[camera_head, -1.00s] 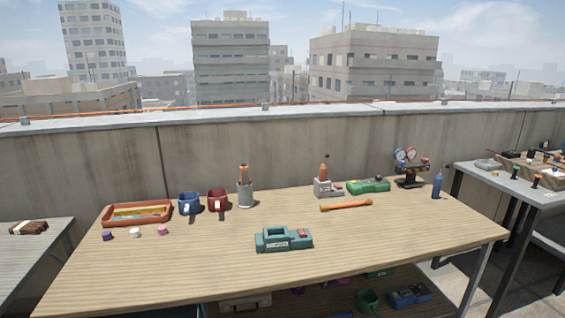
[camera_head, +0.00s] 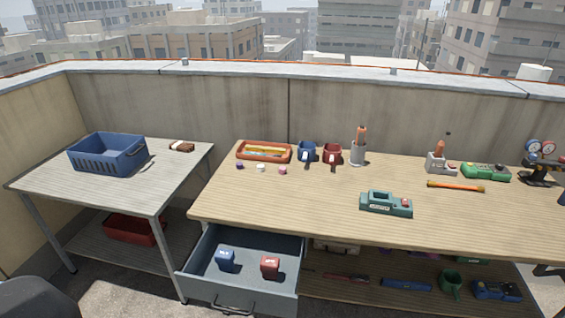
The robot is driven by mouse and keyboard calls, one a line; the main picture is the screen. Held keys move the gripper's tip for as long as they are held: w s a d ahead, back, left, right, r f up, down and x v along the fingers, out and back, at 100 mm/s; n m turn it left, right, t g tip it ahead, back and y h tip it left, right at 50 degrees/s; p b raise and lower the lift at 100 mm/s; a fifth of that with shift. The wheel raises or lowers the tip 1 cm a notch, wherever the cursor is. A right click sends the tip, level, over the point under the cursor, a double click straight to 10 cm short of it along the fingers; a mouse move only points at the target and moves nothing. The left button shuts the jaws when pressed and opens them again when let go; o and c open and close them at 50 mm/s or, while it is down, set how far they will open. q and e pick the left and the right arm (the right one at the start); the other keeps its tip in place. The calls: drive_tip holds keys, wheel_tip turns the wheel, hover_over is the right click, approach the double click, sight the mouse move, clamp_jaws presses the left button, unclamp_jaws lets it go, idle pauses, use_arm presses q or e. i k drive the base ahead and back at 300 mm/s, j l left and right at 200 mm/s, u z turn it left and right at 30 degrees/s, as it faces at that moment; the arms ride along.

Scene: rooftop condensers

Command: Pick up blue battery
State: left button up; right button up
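A small blue block-shaped battery (camera_head: 226,260) stands in the left part of an open grey drawer (camera_head: 245,292) under the left end of the wooden table. A similar red battery (camera_head: 270,267) stands to its right in the same drawer, apart from it. A teal charger-like device (camera_head: 386,204) sits on the table near its front edge. Neither of my grippers shows in this view.
A left table (camera_head: 60,187) carries a blue crate (camera_head: 108,155). Tools lie on the lower shelf.

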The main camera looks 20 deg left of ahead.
sight(225, 258)
drive_tip(key=u, duration=1.25)
